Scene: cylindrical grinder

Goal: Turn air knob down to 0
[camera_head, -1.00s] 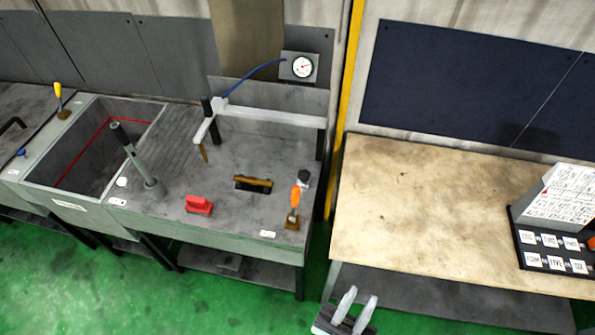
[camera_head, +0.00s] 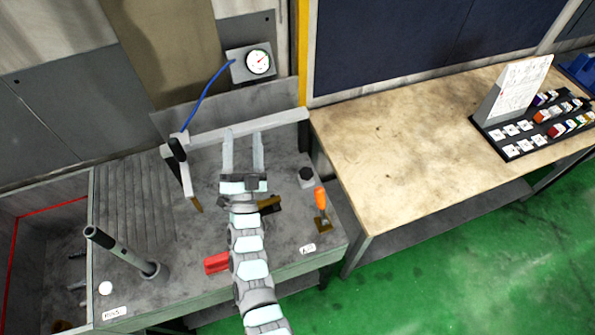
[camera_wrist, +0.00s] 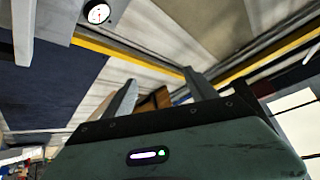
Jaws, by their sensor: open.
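A small dark knob (camera_head: 306,175) on a grey base stands at the back right of the grinder top in the head view; it looks like the air knob, but its setting is too small to read. A round white pressure gauge (camera_head: 258,62) with a red needle hangs on the wall behind, with a blue hose running from it. The gauge also shows at the top left of the wrist view (camera_wrist: 97,12). My gripper (camera_head: 243,133) is open and empty, its fingers pointing toward the wall, left of the knob in the picture. The knob is not visible in the wrist view.
An orange-handled lever (camera_head: 321,200) stands just in front of the knob. A red block (camera_head: 216,263) and a grey upright tube (camera_head: 120,250) are on the grinder top (camera_head: 190,235). A white bar (camera_head: 270,124) spans the back. A mostly bare wooden table (camera_head: 400,140) is to the right.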

